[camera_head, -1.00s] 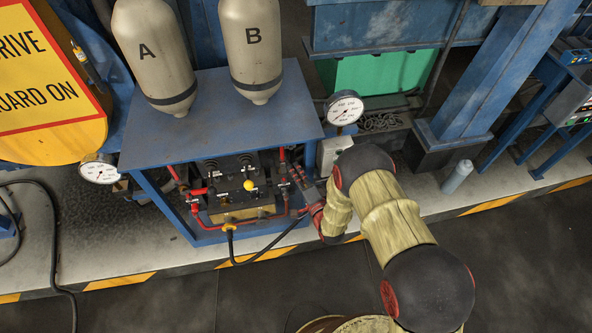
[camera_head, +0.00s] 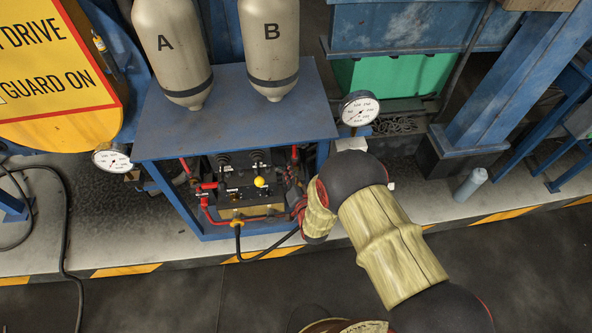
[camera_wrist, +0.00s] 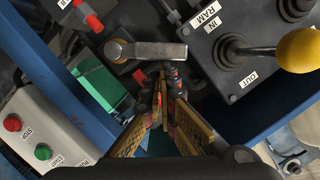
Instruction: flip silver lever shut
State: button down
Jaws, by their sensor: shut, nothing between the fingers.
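The silver lever (camera_wrist: 158,51) shows in the wrist view as a flat grey bar running right from a brass-coloured pivot (camera_wrist: 115,50). Its free end lies close to the black control box. My gripper (camera_wrist: 161,80) is shut and empty, its fingertips just below the bar in the picture; I cannot tell whether they touch it. In the head view my gripper is mostly hidden by my arm, at the right side of the blue frame under the tabletop. The lever cannot be made out there.
A black control box (camera_wrist: 255,65) with a yellow-knobbed stick (camera_wrist: 299,50) stands right of the lever. A grey box with red and green buttons (camera_wrist: 42,132) is at left. The blue tabletop (camera_head: 235,110) overhangs the controls. A pressure gauge (camera_head: 360,108) stands behind my arm.

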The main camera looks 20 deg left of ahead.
aim_at(281, 172)
jog(key=a+n+b, duration=0.1)
jog(key=s+a+f+n+h+b, duration=0.1)
jog(key=n, duration=0.1)
jog(key=shift+s+a+f+n, duration=0.1)
jog(key=shift+a+f+n, duration=0.15)
jog(key=shift+f+n, duration=0.05)
jog(key=shift+s+a+f, duration=0.1)
jog(key=shift+a+f, duration=0.05)
jog(key=shift+f, duration=0.05)
jog(key=shift+s+a+f+b, duration=0.2)
jog(key=shift+a+f+b, duration=0.25)
jog(key=shift+b, duration=0.45)
jog(key=shift+s, duration=0.1)
